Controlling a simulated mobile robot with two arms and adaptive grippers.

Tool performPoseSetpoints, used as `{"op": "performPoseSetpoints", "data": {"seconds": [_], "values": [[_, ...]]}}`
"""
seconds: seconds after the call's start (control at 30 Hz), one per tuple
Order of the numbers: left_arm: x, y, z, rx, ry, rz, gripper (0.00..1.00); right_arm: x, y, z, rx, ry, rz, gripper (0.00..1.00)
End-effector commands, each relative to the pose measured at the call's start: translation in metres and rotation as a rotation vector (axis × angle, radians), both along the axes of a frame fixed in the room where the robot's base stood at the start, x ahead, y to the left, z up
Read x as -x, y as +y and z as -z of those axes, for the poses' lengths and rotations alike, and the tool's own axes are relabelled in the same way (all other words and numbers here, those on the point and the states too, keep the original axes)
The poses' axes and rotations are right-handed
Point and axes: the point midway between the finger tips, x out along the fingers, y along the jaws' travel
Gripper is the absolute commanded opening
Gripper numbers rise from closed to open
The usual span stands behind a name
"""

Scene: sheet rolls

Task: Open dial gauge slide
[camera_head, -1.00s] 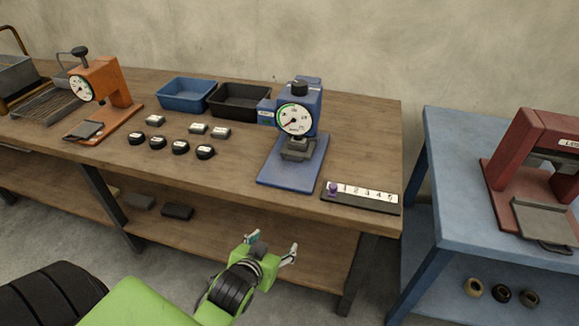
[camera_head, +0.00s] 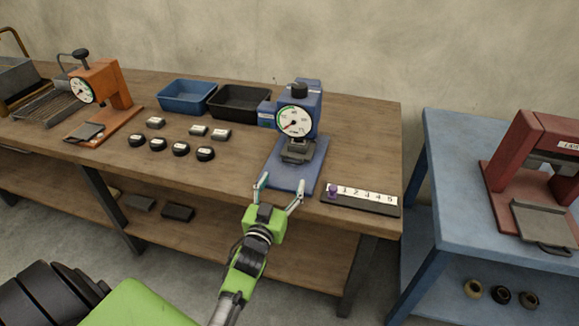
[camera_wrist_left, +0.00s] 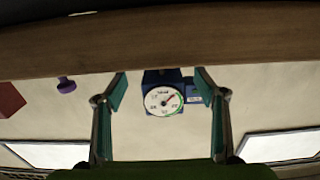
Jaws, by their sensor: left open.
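The blue dial gauge (camera_head: 297,122) stands on the wooden bench, with a white round dial, a black knob on top and a dark slide piece (camera_head: 297,152) over its blue base (camera_head: 292,178). The dial gauge also shows, upside down, in the left wrist view (camera_wrist_left: 163,100), framed between the fingers. My left gripper (camera_head: 281,182) is open and empty at the front of the blue base, fingers pointing toward the gauge. The left gripper's fingers also show spread in the left wrist view (camera_wrist_left: 162,90). My right gripper is not in view.
Several black round pieces (camera_head: 180,149) lie left. A blue bin (camera_head: 186,112) and a black bin (camera_head: 240,117) stand behind. An orange gauge (camera_head: 100,82) stands far left.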

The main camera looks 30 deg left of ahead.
Motion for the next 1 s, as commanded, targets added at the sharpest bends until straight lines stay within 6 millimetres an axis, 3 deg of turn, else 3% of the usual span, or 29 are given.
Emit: {"op": "performPoseSetpoints", "data": {"seconds": [0.1, 0.33, 0.5, 0.8, 1.0], "values": [[-0.027, 0.007, -0.002, -0.001, -0.002, 0.000, 0.65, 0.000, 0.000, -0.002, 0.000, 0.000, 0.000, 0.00], [-0.062, 0.015, 0.000, 0.000, 0.001, -0.001, 0.65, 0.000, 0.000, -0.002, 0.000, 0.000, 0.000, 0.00], [-0.073, 0.018, 0.000, 0.000, 0.002, -0.001, 0.65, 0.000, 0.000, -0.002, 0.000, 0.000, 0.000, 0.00], [-0.074, 0.018, 0.000, -0.001, 0.002, -0.001, 0.65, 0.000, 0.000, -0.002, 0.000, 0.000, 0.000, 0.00], [-0.074, 0.018, 0.000, 0.000, 0.002, -0.001, 0.13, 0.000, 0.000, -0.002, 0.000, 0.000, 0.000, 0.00]]}}
